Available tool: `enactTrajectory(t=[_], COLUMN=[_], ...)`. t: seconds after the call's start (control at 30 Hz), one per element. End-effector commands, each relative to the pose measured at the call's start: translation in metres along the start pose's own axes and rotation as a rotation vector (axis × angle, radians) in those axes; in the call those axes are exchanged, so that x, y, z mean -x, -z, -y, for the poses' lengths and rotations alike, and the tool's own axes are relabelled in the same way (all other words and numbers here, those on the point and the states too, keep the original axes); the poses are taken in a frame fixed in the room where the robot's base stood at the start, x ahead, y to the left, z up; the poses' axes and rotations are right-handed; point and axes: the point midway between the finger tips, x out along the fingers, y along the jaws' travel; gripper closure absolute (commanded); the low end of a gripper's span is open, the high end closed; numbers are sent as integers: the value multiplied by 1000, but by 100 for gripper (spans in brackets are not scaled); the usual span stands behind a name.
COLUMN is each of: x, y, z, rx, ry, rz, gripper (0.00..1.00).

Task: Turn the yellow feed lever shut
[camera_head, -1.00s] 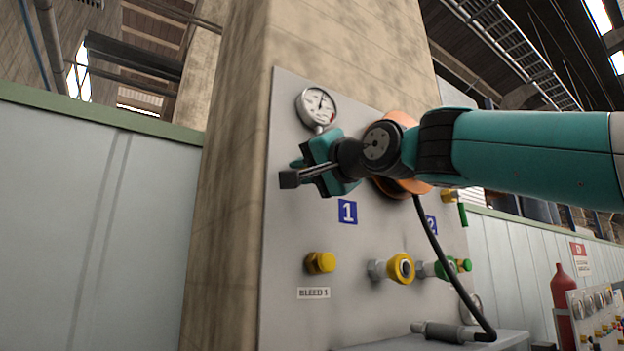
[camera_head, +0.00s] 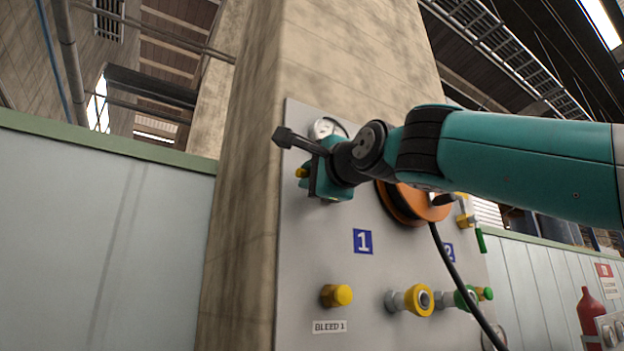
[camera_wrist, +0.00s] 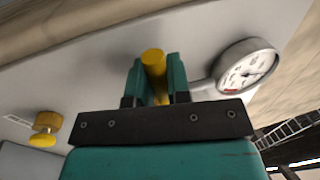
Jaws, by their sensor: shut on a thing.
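The yellow feed lever (camera_wrist: 153,62) stands between the two teal fingers of my gripper (camera_wrist: 156,80) in the wrist view, and the fingers are shut on it. In the head view my gripper (camera_head: 312,178) is at the upper left of the grey panel, just below the gauge. Only a small yellow end of the lever (camera_head: 301,172) shows there, past the fingers. The lever's pivot and most of its length are hidden, so I cannot tell its full angle.
A round gauge (camera_head: 327,127) sits close above my gripper, partly hidden; it also shows in the wrist view (camera_wrist: 246,66). Below are a yellow bleed knob (camera_head: 337,295) and a yellow-ringed coupling (camera_head: 418,300). An orange reel (camera_head: 405,203) with a black hose is behind my arm.

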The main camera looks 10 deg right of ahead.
Motion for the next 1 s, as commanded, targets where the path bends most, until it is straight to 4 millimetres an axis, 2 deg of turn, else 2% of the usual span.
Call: enactTrajectory(t=[0.5, 0.53, 0.6, 0.63, 0.87, 1.0], x=[0, 0, 0, 0, 0, 7], y=[1, 1, 1, 1, 0, 0], z=[2, 2, 2, 2, 1, -1], rx=[-21, -21, -20, -20, -18, -18], ry=[2, 2, 2, 2, 1, 1], rz=[-6, -6, -6, -5, -4, -3], gripper=[100, 78, 62, 57, 57, 57])
